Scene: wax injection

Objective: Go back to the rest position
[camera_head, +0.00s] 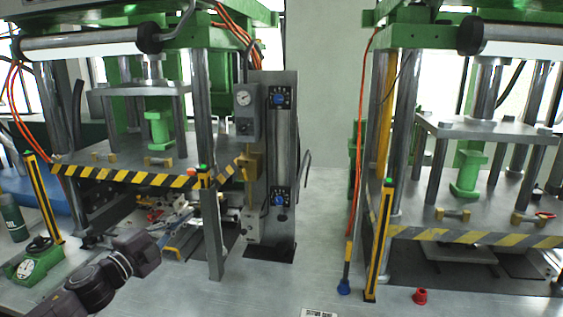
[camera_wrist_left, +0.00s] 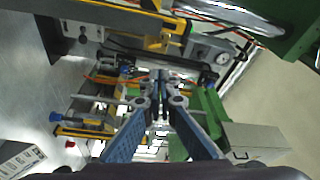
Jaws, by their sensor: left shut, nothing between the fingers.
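My left arm (camera_head: 105,280) comes in from the lower left of the head view and reaches toward the front of the left green press. My left gripper (camera_head: 180,217) is low beneath the striped front edge of that press, partly lost among metal parts. In the left wrist view its two blue-padded fingers (camera_wrist_left: 161,88) come together at the tips with nothing held between them. My right gripper is in neither view.
The left press (camera_head: 130,179) and right press (camera_head: 480,238) have striped edges. A grey control column (camera_head: 280,160) stands between them. A green dial gauge (camera_head: 33,265) and a dark bottle (camera_head: 13,218) are at left. A red part (camera_head: 421,296) lies front right. The central floor is clear.

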